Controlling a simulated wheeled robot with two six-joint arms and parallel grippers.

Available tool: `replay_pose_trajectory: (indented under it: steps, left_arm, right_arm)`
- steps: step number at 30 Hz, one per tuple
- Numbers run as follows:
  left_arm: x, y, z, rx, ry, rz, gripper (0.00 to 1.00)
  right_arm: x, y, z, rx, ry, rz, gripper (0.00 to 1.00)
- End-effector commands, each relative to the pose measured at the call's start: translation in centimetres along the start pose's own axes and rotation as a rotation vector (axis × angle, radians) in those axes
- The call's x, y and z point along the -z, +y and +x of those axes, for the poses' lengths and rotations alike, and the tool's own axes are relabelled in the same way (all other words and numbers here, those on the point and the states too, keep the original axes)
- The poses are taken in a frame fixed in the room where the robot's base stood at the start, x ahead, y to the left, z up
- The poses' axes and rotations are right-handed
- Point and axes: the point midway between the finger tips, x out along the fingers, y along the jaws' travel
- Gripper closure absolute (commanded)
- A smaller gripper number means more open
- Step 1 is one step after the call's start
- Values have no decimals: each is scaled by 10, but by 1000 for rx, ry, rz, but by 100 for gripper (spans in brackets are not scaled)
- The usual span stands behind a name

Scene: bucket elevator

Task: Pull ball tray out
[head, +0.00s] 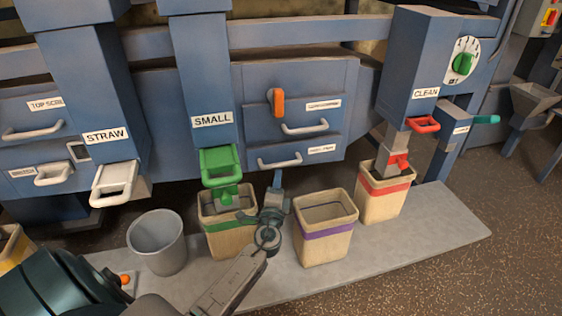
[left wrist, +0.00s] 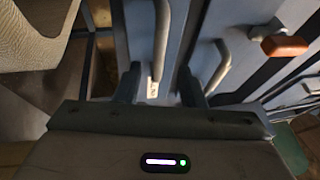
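A blue drawer front low on the machine (head: 315,163) carries a white bar handle (head: 279,161) and a white label (head: 322,150) too small to read surely; this lower drawer looks like the ball tray. It appears closed. My left gripper (head: 276,180) is just below and in front of the handle's left part. In the left wrist view its two fingers (left wrist: 159,88) stand apart with nothing clamped. The pale handle (left wrist: 162,35) runs upright there, its lower end in line with the gap; whether it is between the tips in depth is unclear. My right gripper is not in view.
An upper drawer handle (head: 305,127) and an orange lever (head: 277,102) are above. A green-banded bin (head: 229,240) and a purple-banded bin (head: 325,243) stand below, close to my left gripper. A grey bucket (head: 157,243) is left, a red-banded bin (head: 383,204) right.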

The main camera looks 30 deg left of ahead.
Motion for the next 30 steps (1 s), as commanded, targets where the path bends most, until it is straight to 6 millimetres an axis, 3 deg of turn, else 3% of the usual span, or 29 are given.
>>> replay_pose_trajectory:
  steps: [6,12,24,30]
  left_arm:
    - [0,-2,44,2,-1,0,64]
    - [0,-1,69,0,-1,-1,64]
    - [0,0,76,0,-1,-2,64]
    - [0,0,76,0,-1,-2,100]
  right_arm:
    - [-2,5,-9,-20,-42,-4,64]
    - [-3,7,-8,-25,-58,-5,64]
    - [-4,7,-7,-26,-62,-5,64]
    - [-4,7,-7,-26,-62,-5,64]
